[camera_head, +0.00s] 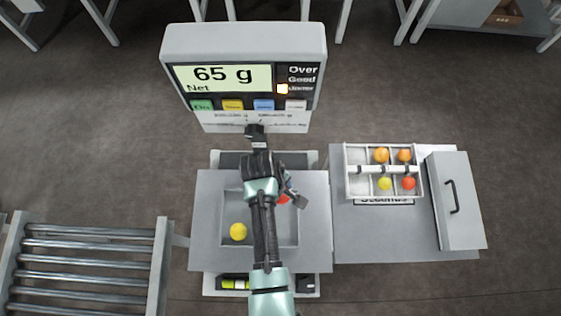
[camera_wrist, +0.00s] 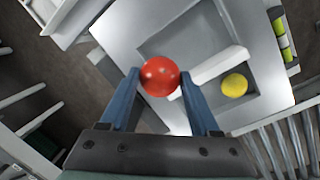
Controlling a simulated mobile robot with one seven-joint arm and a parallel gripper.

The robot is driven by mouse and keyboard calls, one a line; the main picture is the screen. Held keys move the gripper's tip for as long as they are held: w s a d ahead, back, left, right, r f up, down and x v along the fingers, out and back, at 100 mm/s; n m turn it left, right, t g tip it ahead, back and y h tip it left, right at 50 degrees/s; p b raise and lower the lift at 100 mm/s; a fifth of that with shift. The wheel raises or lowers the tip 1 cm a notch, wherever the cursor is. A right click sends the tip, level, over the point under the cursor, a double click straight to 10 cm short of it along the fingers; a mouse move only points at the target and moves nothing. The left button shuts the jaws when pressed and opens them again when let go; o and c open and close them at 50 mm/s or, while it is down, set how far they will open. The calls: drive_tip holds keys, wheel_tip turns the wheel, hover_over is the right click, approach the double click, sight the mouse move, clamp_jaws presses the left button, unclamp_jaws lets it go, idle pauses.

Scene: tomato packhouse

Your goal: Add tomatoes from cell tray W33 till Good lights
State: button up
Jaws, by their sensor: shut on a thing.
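My gripper (camera_wrist: 160,82) is shut on a red tomato (camera_wrist: 160,76), held between its two blue fingers. The red tomato also shows partly in the head view (camera_head: 283,199), over the grey weighing tray (camera_head: 231,198). A yellow tomato (camera_head: 238,231) lies in that tray, apart from my gripper. The scale display (camera_head: 222,77) reads 65 g Net, and the lamp (camera_head: 282,89) in the bottom row, below Good, is lit. A white cell tray (camera_head: 348,170) at the right holds two orange, one yellow-green and one red tomato; two left cells look empty. I cannot read W33 on it.
A sign (camera_head: 384,200) reading Seconds is partly hidden by the cell tray's front. A grey box with a black handle (camera_head: 453,197) stands right of it. A roller conveyor (camera_head: 85,265) is at the lower left. The table front before the cell tray is clear.

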drive_tip(key=shift+s+f+b, duration=0.1)
drive_tip(key=shift+f+b, duration=2.1)
drive_tip(key=shift+b, duration=0.15)
drive_tip(key=shift+f+b, duration=1.6)
drive_tip(key=shift+f, duration=0.8)
drive_tip(key=shift+f+b, duration=0.35)
drive_tip(key=shift+f, duration=0.25)
drive_tip(key=o, duration=1)
drive_tip(key=c, duration=0.3)
drive_tip(key=shift+c, duration=0.2)
drive_tip(key=shift+r, duration=0.1)
wheel_tip(320, 180, up, 7)
drive_tip(key=p, duration=0.7)
drive_tip(key=shift+p, duration=0.35)
